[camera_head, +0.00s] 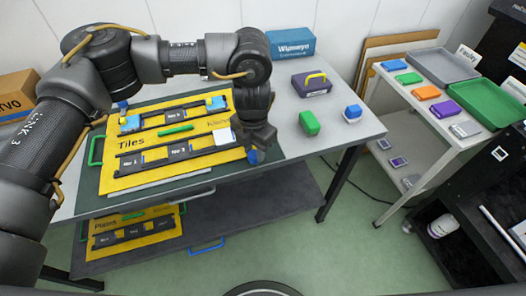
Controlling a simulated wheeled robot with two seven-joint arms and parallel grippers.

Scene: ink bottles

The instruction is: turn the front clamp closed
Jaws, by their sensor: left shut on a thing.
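A yellow board (118,182) marked "Tiles" lies on the grey table, with two dark rails across it. The front rail (178,153) holds several dark tiles. My left arm comes in from the left and reaches over the board, and my left gripper (258,146) points down at the board's right front corner. It is shut on a small blue knob (253,157), which looks like the front clamp; the fingers hide part of it, and its turn angle cannot be told. Another small blue knob (122,104) sits at the back left corner. My right gripper is not in view.
A side table (399,101) with coloured pieces and trays stands farther right.

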